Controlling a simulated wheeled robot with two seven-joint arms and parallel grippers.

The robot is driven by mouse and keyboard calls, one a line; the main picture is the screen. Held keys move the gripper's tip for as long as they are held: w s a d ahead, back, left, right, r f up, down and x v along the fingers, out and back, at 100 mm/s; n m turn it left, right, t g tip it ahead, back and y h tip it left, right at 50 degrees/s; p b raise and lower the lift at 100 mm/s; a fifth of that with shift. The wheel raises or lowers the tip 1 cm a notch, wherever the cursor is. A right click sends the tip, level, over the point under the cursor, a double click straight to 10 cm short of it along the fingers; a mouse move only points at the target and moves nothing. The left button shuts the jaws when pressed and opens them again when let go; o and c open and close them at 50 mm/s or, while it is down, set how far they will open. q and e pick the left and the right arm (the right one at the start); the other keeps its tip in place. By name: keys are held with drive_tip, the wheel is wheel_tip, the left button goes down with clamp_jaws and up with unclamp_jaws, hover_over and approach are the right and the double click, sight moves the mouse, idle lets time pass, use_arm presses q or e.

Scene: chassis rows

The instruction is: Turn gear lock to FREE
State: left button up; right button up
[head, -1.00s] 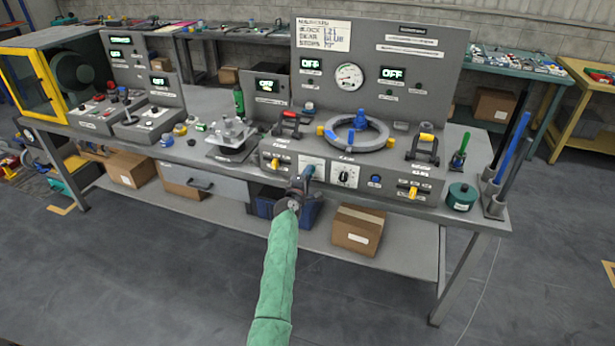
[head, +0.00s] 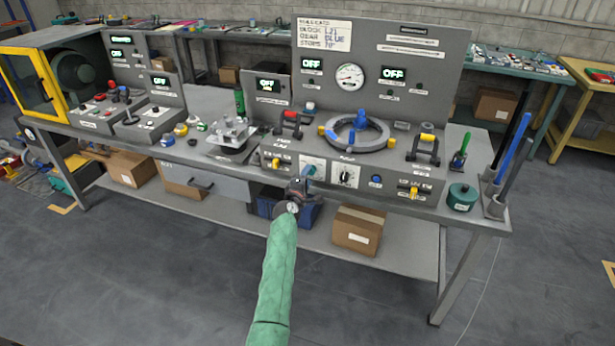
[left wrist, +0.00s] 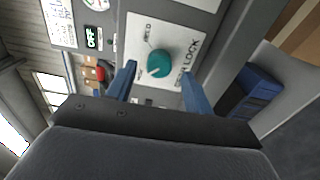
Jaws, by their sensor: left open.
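The gear lock is a round teal knob (left wrist: 160,63) on a white plate (left wrist: 185,22) whose edge reads "LOCK" in the left wrist view. In the head view the small teal knob (head: 309,170) shows on the front face of the grey console. I cannot read which mark the knob points to. My left gripper (left wrist: 161,82) is open, with its two blue fingers on either side of the knob's line and their tips just short of it. In the head view the left gripper (head: 304,180) is in front of and a little below the knob. My right gripper is not in view.
A black dial (head: 346,175) sits right of the knob, and a yellow switch (head: 276,162) sits left. A blue-grey ring wheel (head: 356,134) lies on the console top. Below are a blue bin (head: 268,207) and a cardboard box (head: 357,230). The floor in front is clear.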

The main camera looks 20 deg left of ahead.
use_arm(q)
drive_tip(key=s+p, duration=0.1)
drive_tip(key=s, duration=0.5)
drive_tip(key=shift+s+a+p, duration=0.15)
drive_tip(key=shift+s+p, duration=0.25)
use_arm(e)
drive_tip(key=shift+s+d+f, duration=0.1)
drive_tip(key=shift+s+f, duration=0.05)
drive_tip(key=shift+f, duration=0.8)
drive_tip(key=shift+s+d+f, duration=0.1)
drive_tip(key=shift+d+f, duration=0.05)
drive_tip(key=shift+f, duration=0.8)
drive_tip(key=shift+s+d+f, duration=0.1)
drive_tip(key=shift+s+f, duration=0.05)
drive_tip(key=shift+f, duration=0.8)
